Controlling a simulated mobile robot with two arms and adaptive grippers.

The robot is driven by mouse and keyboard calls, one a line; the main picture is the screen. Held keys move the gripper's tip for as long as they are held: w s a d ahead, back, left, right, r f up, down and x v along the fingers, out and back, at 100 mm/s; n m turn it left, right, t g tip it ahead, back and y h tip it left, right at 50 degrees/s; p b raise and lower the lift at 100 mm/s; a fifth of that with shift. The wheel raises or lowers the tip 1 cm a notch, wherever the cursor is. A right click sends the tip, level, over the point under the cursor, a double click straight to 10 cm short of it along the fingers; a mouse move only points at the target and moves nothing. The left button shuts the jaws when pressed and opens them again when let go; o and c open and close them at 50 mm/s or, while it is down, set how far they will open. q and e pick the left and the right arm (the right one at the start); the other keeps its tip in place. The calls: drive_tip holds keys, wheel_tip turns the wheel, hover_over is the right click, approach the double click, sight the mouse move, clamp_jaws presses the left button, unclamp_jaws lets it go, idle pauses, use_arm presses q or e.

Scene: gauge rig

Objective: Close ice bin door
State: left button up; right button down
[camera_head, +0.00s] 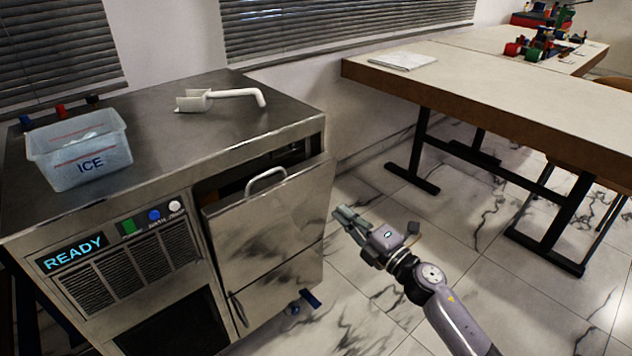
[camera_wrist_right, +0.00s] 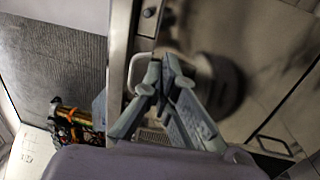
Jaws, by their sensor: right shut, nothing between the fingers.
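The ice bin door (camera_head: 290,220) is a shiny steel panel with a loop handle (camera_head: 266,180) at its top, on the front of the ice machine (camera_head: 190,140). The door stands tilted outward, with a dark gap behind its top edge. My right gripper (camera_head: 345,217) is shut and empty, just right of the door's right edge; I cannot tell whether it touches. In the right wrist view, the closed fingertips (camera_wrist_right: 164,72) show in front of the door's metal surface (camera_wrist_right: 250,50), with the pale handle (camera_wrist_right: 138,68) beside them. My left gripper is not in view.
A clear bin marked ICE (camera_head: 82,150) and a white scoop (camera_head: 215,97) rest on the machine's top. A blue-handled valve (camera_head: 305,300) sticks out low, near the door. A long table (camera_head: 480,85) stands at the right. The marble floor between is free.

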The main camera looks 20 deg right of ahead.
sight(304, 175)
drive_tip(key=b+x, duration=0.1)
drive_tip(key=x, duration=1.1)
drive_tip(key=shift+w, duration=0.1)
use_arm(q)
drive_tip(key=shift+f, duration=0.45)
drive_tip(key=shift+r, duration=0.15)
use_arm(e)
drive_tip(key=shift+w+r, duration=0.1)
